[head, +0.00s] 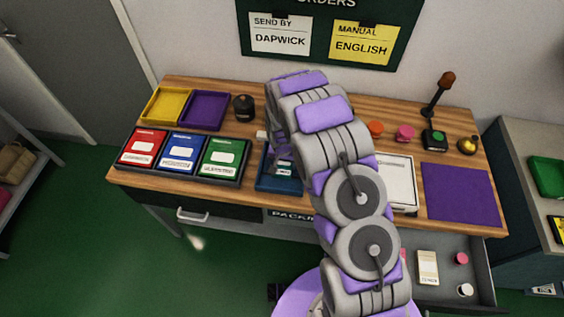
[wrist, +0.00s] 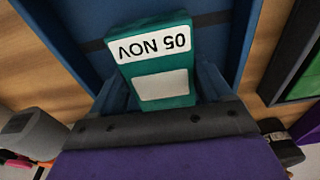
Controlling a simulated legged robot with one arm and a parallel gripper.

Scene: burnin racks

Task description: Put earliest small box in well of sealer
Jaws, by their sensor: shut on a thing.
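A small teal box (wrist: 152,58) with a white label reading "05 NOV", upside down in the picture, is in my gripper (wrist: 163,88) in the wrist view. My gripper is shut on it. The blue sealer (wrist: 228,45) lies around and beyond the box. In the head view the sealer (head: 268,183) stands mid-table, partly hidden by my arm, with my gripper (head: 284,160) over it. I cannot tell whether the box touches the bottom of the well.
Left of the sealer are red (head: 143,147), blue (head: 182,153) and green (head: 223,157) boxes in a dark holder. Behind them are yellow (head: 167,104) and purple (head: 205,109) trays. A purple mat (head: 459,194) lies at right. An open drawer (head: 480,265) sticks out below.

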